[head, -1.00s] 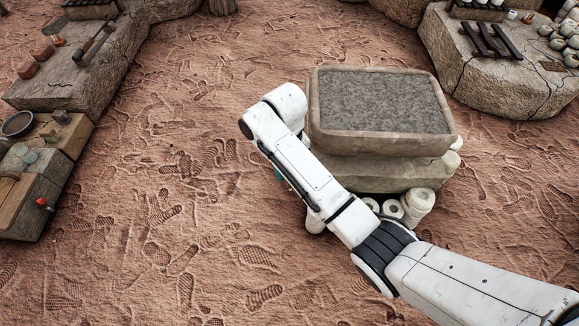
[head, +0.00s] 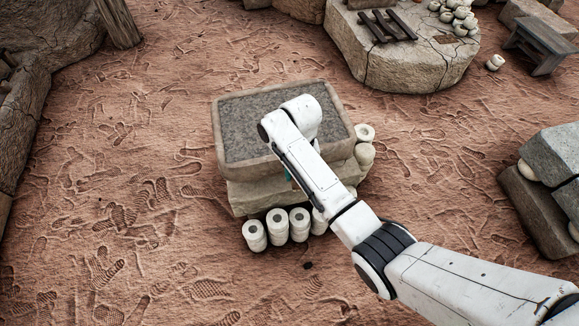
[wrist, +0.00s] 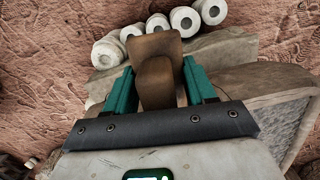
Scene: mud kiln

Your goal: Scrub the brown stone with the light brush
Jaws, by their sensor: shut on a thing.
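My gripper (wrist: 158,67) is shut on a brown, wood-like thing (wrist: 155,88), seen between its two teal fingers in the wrist view. The held thing has a rounded, block-like end. I cannot tell from this view whether it is the brush, and no bristles show. In the head view my arm hides the gripper almost wholly; only a bit of teal shows below the wrist, by the front of the stone stand. No brown stone can be made out for sure in either view.
A stone stand with a gritty grey tray top (head: 233,130) is in front of me. Several white cylinders (head: 277,224) stand at its foot. A stone ledge (head: 400,62) with dark racks and pale pots is at the back. Grey blocks (head: 553,172) stand right. Open sandy ground lies left.

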